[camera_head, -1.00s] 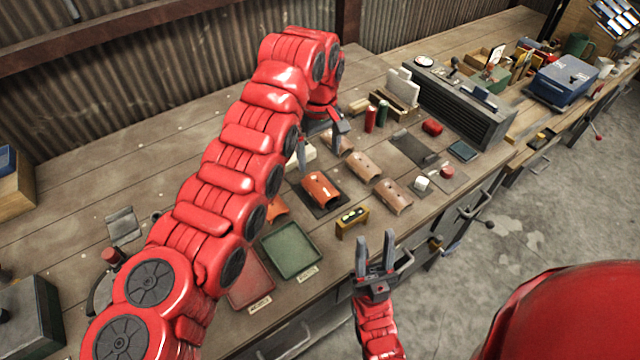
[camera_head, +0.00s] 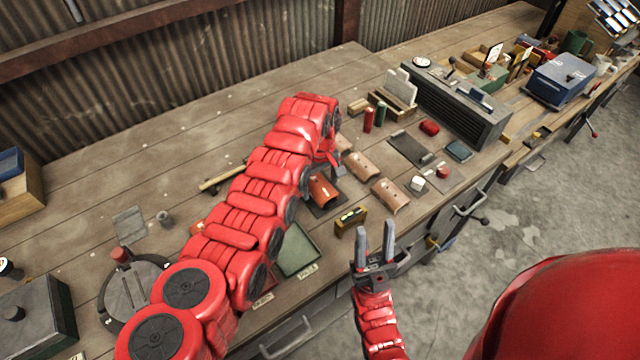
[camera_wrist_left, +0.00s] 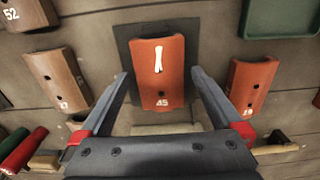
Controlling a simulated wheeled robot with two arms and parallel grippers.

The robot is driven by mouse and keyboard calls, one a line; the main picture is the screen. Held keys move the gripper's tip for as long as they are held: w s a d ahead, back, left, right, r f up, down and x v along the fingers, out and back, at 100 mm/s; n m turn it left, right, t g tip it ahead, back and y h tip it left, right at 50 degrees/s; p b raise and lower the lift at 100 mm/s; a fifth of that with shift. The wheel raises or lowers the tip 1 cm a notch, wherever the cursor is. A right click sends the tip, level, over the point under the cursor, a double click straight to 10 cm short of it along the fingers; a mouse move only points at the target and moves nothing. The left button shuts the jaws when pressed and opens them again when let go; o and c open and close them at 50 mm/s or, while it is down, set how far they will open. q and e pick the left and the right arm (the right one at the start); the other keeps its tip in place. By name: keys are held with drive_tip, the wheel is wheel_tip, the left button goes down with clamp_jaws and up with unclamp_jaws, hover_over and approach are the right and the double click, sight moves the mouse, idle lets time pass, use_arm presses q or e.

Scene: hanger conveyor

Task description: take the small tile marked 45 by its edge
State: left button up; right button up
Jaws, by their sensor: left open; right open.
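The tile marked 45 (camera_wrist_left: 160,80) is a curved orange-red piece on a dark square pad (camera_wrist_left: 187,30) in the left wrist view. It carries a white mark and two dark holes. In the head view the tile (camera_head: 323,189) is partly hidden by my left arm. My left gripper (camera_wrist_left: 158,85) is open, its fingers on either side of the tile's numbered end in the picture; whether they touch it I cannot tell. In the head view my left gripper (camera_head: 337,168) is mostly hidden behind the arm. My right gripper (camera_head: 375,243) is open and empty near the bench's front edge.
Another marked 52 (camera_wrist_left: 25,12) is at the corner. A green tray (camera_head: 298,252) and a yellow-brown block (camera_head: 350,221) stand nearby in the head view.

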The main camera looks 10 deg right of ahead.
use_arm(q)
drive_tip(key=shift+f, duration=0.15)
drive_tip(key=shift+c, duration=0.2)
drive_tip(key=c, duration=1.4)
drive_tip(key=shift+o, duration=0.2)
